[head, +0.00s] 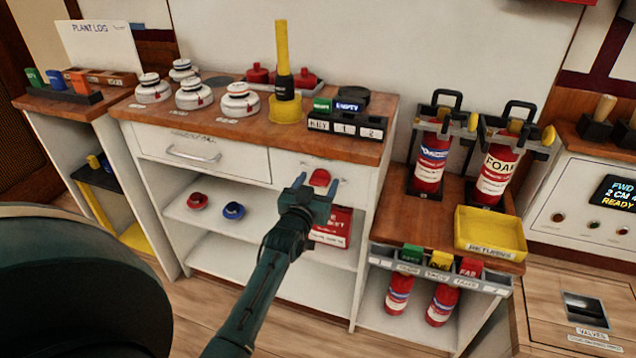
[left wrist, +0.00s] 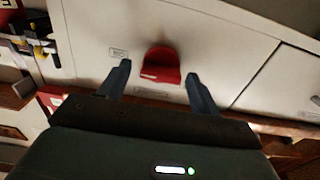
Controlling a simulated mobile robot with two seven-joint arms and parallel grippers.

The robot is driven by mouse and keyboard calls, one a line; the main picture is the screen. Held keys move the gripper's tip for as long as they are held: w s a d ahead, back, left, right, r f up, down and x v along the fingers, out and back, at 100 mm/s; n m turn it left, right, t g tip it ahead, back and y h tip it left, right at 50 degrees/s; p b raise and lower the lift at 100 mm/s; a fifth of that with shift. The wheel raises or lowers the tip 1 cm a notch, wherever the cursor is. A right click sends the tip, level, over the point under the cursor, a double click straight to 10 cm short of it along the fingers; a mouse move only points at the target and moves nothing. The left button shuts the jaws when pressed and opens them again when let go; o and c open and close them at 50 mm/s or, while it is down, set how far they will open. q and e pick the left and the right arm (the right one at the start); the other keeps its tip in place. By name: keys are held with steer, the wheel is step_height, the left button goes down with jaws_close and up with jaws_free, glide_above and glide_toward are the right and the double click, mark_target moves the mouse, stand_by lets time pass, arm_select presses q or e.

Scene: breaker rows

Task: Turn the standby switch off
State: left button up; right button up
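A red switch handle (head: 320,177) sticks out of the white front panel under the wooden counter, and I take it as the standby switch. It also shows in the left wrist view (left wrist: 161,66), with small labels beside and under it that I cannot read surely. My left gripper (head: 309,189) is open in front of that panel. In the left wrist view its two fingertips (left wrist: 158,78) stand apart, one on each side of the red handle. I see a gap on both sides and no clear contact. My right gripper is not in view.
The counter (head: 225,123) above holds white detectors and a yellow-handled plunger (head: 282,60). A drawer (head: 195,152) is left of the switch. The shelf below holds red and blue knobs and a red box (head: 332,228). Fire extinguishers (head: 432,160) stand to the right.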

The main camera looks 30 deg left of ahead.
arm_select(q)
steer(key=c, duration=1)
steer(key=shift+o, duration=0.2)
